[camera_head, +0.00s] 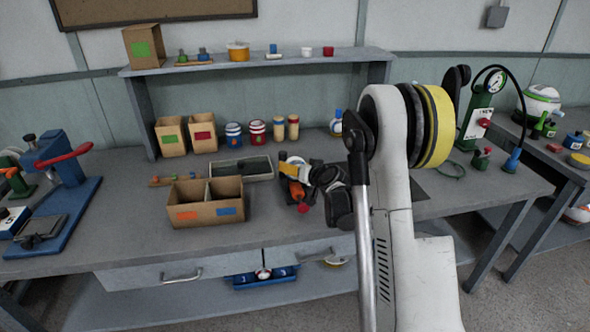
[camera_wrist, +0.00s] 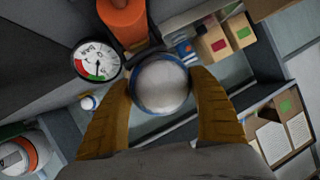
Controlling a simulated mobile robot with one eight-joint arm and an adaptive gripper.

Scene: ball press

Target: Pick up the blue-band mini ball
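The blue-band mini ball (camera_wrist: 160,83) is white with a blue band along its rim. In the wrist view it sits between the two yellow-brown fingers of my gripper (camera_wrist: 160,80). The fingers appear to touch it on both sides, so my gripper looks shut on it. In the head view my gripper (camera_head: 297,180) is over the middle of the bench, partly hidden and cluttered by the parts around it, and I cannot make out the ball there. Whether the ball still touches a surface below is hidden.
A pressure gauge (camera_wrist: 96,61) and an orange cylinder (camera_wrist: 125,20) are close beside the ball. A divided cardboard box (camera_head: 205,205) and a grey tray (camera_head: 240,167) stand left of my gripper. A blue press (camera_head: 60,180) stands far left.

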